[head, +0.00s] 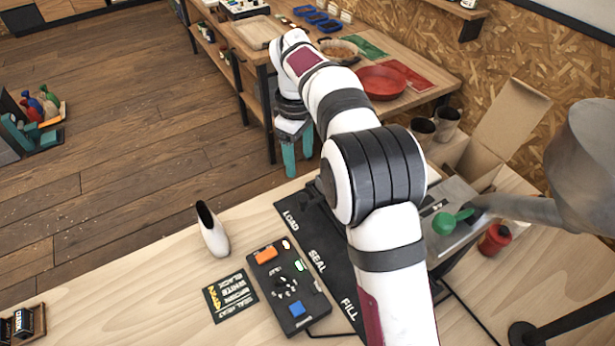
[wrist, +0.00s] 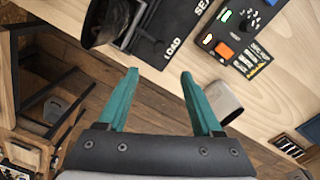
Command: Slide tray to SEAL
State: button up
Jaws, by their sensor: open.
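My gripper (head: 298,152) hangs past the far edge of the pale worktop, with its two teal fingers apart and nothing between them. The fingers also show spread in the wrist view (wrist: 158,78). A black track (head: 294,222) lies on the worktop, printed LOAD, SEAL and FILL, with LOAD farthest from the head camera. It also shows in the wrist view (wrist: 178,28), ahead of the fingertips. My arm covers part of the track in the head view. I cannot clearly make out the tray. A dark rounded object (wrist: 108,22) stands near LOAD in the wrist view; I cannot tell what it is.
A black control box (head: 288,290) and a printed card (head: 230,296) lie left of the track. A white tapered container (head: 212,232) stands near the edge. Right of my arm are a green-knobbed metal device (head: 445,238), a red jar (head: 495,238) and an open cardboard box (head: 490,140).

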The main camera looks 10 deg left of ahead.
aim_at(302, 197)
jog(key=f, duration=1.3)
jog(key=shift+w+d+f, duration=0.15)
jog(key=shift+w+f, duration=0.1)
jog(key=shift+f, duration=0.05)
grip_shut()
jog(key=shift+r, duration=0.1)
dwell(0.4)
